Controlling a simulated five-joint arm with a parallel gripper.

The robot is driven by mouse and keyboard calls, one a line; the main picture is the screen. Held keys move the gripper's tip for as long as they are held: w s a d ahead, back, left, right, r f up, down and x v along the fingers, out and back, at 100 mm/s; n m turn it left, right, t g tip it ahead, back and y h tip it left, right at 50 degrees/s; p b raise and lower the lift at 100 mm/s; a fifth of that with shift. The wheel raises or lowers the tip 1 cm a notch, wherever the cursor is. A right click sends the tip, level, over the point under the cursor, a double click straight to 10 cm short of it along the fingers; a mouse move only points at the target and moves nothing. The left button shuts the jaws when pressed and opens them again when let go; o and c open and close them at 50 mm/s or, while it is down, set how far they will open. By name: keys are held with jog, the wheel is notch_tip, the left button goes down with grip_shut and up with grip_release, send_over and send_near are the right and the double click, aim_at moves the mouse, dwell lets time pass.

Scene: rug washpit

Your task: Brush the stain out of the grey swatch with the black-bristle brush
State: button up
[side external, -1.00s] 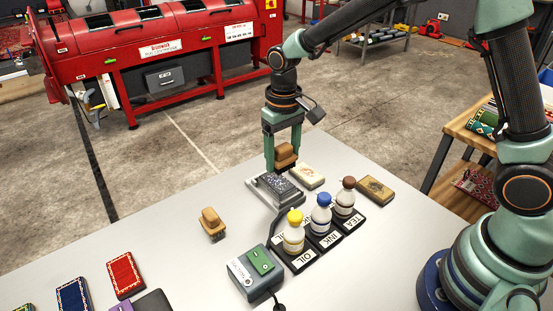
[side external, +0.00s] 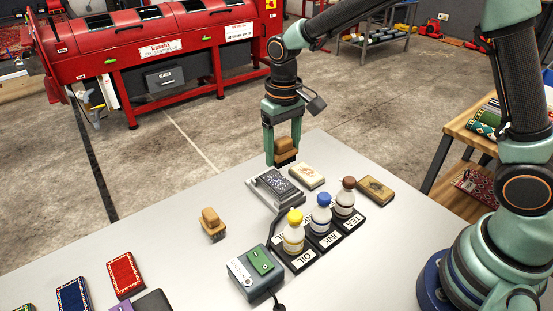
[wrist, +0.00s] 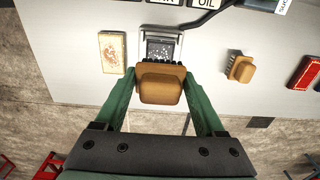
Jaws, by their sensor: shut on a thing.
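My gripper (side external: 283,154) is shut on a brown wooden brush (side external: 287,145) with dark bristles pointing down. In the wrist view the brush (wrist: 160,88) sits between the green fingers. It is just behind the metal tray (side external: 252,184), seemingly raised clear of it. A dark grey swatch (side external: 275,183) with white specks lies in the tray; in the wrist view the brush hides the near part of the swatch (wrist: 160,50). I cannot tell whether the specks are foam or pattern.
Cream (side external: 307,176) and tan (side external: 375,190) swatches lie right of the tray. Oil (side external: 293,238), ink (side external: 321,220) and tea (side external: 345,202) bottles stand in front. A switch box (side external: 250,275) with a dark hose is nearer. The table (side external: 165,225) left of the tray is mostly clear.

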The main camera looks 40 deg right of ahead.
send_over(282, 186)
jog(key=shift+f, duration=3.8)
jog(key=shift+w+f, duration=0.15)
jog(key=shift+w, duration=0.6)
jog(key=shift+c, duration=0.7)
jog(key=shift+w, duration=2.15)
jog(key=shift+s, duration=2.95)
jog(key=shift+r, duration=4.1)
